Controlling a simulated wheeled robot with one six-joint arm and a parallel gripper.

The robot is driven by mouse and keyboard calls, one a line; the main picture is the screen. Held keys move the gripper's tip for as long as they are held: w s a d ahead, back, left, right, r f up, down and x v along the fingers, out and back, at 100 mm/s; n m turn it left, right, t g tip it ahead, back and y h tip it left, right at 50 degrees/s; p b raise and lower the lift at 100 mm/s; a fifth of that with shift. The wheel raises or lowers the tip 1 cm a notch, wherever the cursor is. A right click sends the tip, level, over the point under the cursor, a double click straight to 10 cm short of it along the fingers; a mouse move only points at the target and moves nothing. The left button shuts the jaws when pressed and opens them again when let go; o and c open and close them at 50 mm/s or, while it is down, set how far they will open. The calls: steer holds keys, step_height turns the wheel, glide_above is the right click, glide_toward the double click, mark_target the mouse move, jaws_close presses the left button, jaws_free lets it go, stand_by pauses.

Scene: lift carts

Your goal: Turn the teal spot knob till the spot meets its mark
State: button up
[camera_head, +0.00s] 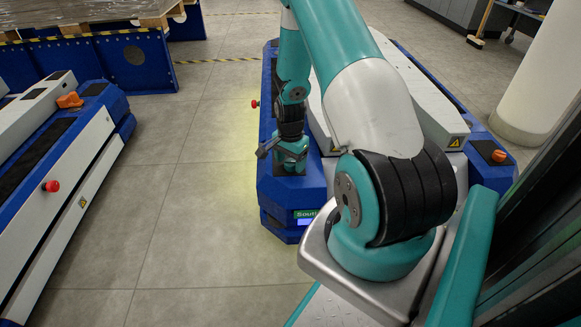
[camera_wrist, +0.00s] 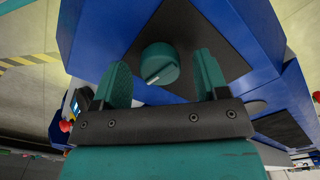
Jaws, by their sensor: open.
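The teal spot knob (camera_wrist: 160,63) sits on a dark panel (camera_wrist: 190,35) of the blue cart in the wrist view. A white line on its face points toward the lower left of that picture. My gripper (camera_wrist: 161,66) is open, with one teal finger to each side of the knob and a gap on both sides. I cannot make out the mark for the spot. In the head view my gripper (camera_head: 282,151) is over the near left corner of the blue cart (camera_head: 290,190). The knob cannot be told apart there behind my arm.
Another blue and white cart (camera_head: 70,190) stands at the left, with an orange knob (camera_head: 69,100) and a red button (camera_head: 51,186). Grey floor (camera_head: 190,200) lies free between the carts. A white pillar (camera_head: 540,90) stands at the right. An orange knob (camera_head: 499,156) is on the near cart's right corner.

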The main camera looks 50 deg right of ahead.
steer(key=shift+f, duration=0.4)
steer(key=shift+c, duration=0.4)
steer(key=c, duration=0.8)
steer(key=shift+c, duration=0.2)
